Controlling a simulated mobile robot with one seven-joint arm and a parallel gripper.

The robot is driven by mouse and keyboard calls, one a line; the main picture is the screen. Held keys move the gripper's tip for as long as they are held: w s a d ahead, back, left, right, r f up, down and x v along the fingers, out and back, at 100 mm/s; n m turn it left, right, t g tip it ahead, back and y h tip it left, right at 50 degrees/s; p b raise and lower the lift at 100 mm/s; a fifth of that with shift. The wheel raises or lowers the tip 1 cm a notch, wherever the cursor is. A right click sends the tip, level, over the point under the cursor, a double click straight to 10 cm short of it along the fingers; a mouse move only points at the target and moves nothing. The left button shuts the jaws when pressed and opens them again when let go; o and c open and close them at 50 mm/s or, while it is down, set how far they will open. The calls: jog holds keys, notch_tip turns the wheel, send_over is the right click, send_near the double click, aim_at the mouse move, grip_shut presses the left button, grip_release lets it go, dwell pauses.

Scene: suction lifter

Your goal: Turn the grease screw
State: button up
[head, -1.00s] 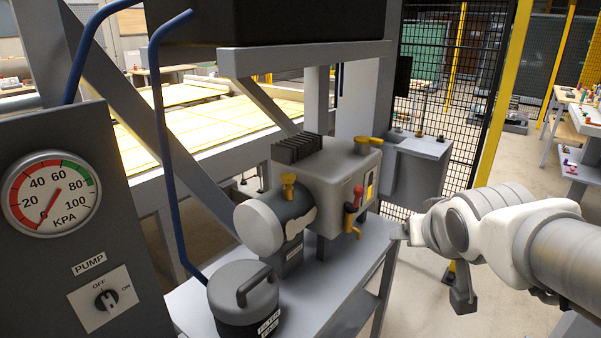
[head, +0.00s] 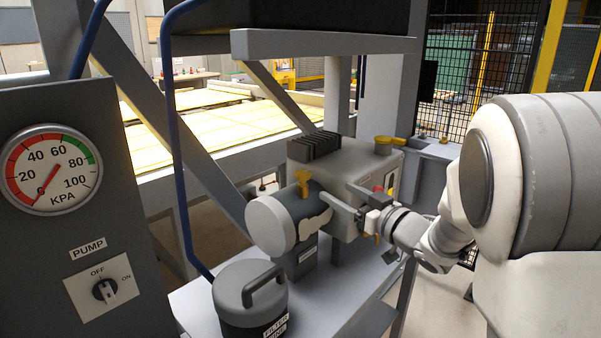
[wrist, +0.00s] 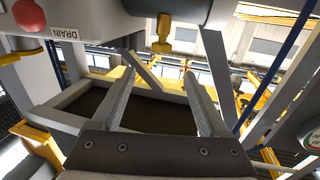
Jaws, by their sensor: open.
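A yellow T-shaped screw (head: 303,182), which looks like the grease screw, stands upright on top of the pump's dark motor cylinder (head: 278,222). My gripper (head: 338,192) is open and empty, just right of the screw and apart from it, in front of the pump body (head: 335,165). In the wrist view the scene looks upside down. The screw (wrist: 161,38) hangs there from the dark cylinder, beyond and between the two open fingertips (wrist: 159,75). No label on the screw can be read.
A red drain knob (wrist: 28,14) lies close to my gripper. A yellow cap (head: 383,143) tops the pump body. The grey filter canister (head: 250,297) stands in front. The gauge and switch panel (head: 75,230) are at left. A beam (head: 320,43) crosses above.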

aim_at(303, 178)
jog(key=x, duration=1.7)
jog(key=shift+w+a, duration=0.1)
jog(key=shift+a, duration=0.2)
grip_shut()
